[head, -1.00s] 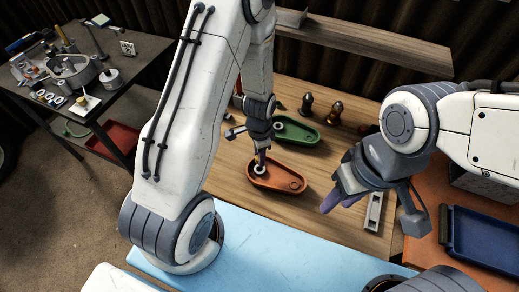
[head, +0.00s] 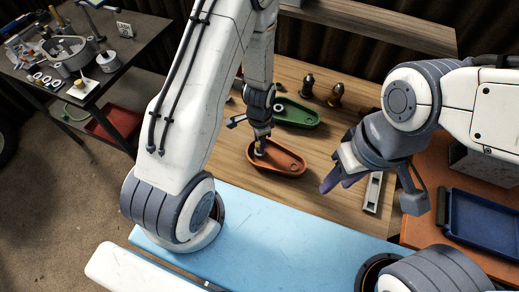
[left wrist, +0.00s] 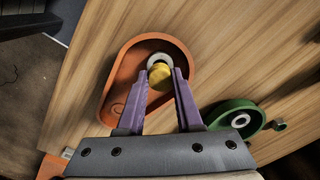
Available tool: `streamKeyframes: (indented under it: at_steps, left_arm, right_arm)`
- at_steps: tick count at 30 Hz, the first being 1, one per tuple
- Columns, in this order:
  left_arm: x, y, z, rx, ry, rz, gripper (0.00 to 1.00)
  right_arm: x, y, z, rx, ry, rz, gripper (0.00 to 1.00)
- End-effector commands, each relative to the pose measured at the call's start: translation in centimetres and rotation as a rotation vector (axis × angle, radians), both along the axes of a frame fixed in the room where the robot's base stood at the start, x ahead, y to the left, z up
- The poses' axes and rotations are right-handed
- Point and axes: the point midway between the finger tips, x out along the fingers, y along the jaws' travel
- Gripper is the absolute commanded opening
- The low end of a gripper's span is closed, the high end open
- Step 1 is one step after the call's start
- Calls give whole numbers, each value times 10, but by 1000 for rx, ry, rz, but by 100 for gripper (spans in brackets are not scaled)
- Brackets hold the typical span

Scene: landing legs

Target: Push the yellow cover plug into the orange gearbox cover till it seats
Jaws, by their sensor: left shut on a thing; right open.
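The orange gearbox cover (head: 288,163) lies on the wooden table; it also shows in the left wrist view (left wrist: 126,82). A pale ring (left wrist: 157,59) sits in its wider end. My left gripper (head: 259,145) points down at that end. In the left wrist view its purple fingers (left wrist: 161,84) are shut on the yellow cover plug (left wrist: 160,76). The plug overlaps the ring in that view; whether it touches or enters the ring cannot be told. My right gripper (head: 337,182) is open and empty, right of the cover.
A green cover (head: 300,114) lies just behind the orange one. Dark and brass-coloured pieces (head: 336,95) stand further back. A light slotted bar (head: 373,190) lies near my right gripper. A blue tray (head: 485,235) is at the right, and a cluttered dark table (head: 135,55) at the left.

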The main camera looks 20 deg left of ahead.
Motion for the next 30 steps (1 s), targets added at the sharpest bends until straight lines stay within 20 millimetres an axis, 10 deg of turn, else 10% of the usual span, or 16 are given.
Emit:
streamKeyframes:
  at_steps: [30]
  left_arm:
    - [0, 0, -6, 0, 0, 0, 0]
  right_arm:
    - [0, 0, 0, 0, 0, 0, 42]
